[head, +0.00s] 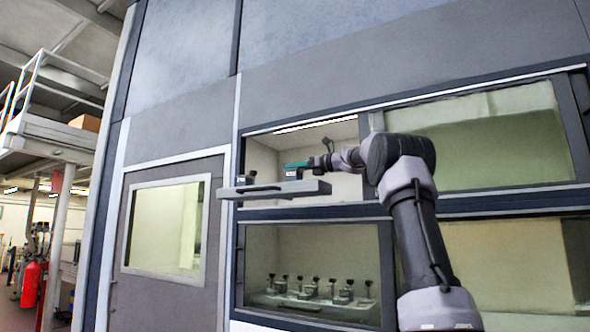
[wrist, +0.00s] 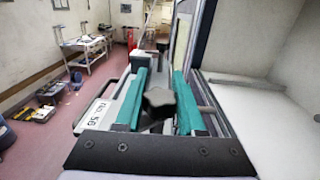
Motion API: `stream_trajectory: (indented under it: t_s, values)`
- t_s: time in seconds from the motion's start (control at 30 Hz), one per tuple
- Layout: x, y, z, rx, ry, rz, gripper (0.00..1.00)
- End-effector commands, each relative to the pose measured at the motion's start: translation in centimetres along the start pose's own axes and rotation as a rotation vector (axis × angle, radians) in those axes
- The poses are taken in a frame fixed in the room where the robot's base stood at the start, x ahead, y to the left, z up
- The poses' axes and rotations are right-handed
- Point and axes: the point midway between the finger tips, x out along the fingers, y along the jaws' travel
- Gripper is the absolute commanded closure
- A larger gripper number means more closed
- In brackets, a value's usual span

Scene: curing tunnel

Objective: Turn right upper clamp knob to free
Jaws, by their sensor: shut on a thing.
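The grey fixture tray (head: 305,188) juts out of the upper left opening of the tunnel. My gripper (head: 297,168) reaches in from the right, just above the tray. In the wrist view my gripper's two teal fingers (wrist: 160,82) stand on either side of a black lobed clamp knob (wrist: 158,98), shut on it. The knob's turn position is hard to judge. Its lower part is hidden by my gripper. Another small dark clamp (head: 243,181) stands at the tray's left end. A printed label (wrist: 91,114) shows on the tray.
Behind the lower window (head: 312,250) several black-knobbed clamps stand on another tray. The upper right window (head: 480,138) is to the right of the opening. A closed door (head: 165,230) is at left. The wrist view shows a work table (wrist: 84,43) and boxes (wrist: 50,90) on the red floor.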

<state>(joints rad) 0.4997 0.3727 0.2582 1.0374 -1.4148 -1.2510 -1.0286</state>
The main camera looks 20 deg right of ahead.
Motion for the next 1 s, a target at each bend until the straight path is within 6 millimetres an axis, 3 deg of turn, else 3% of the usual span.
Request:
stream_trajectory:
  t_s: [0.3, 0.8, 0.83, 0.9, 1.0]
  values:
    - [-0.01, 0.24, -0.04, 0.001, -0.001, 0.117, 1.00]
    - [-0.01, 0.40, 0.02, 0.000, 0.000, 0.138, 1.00]
    - [-0.01, 0.40, 0.02, 0.001, 0.000, 0.138, 0.58]
    - [-0.01, 0.40, 0.01, 0.000, 0.000, 0.138, 0.31]
    - [-0.01, 0.40, 0.01, 0.000, 0.000, 0.138, 0.31]
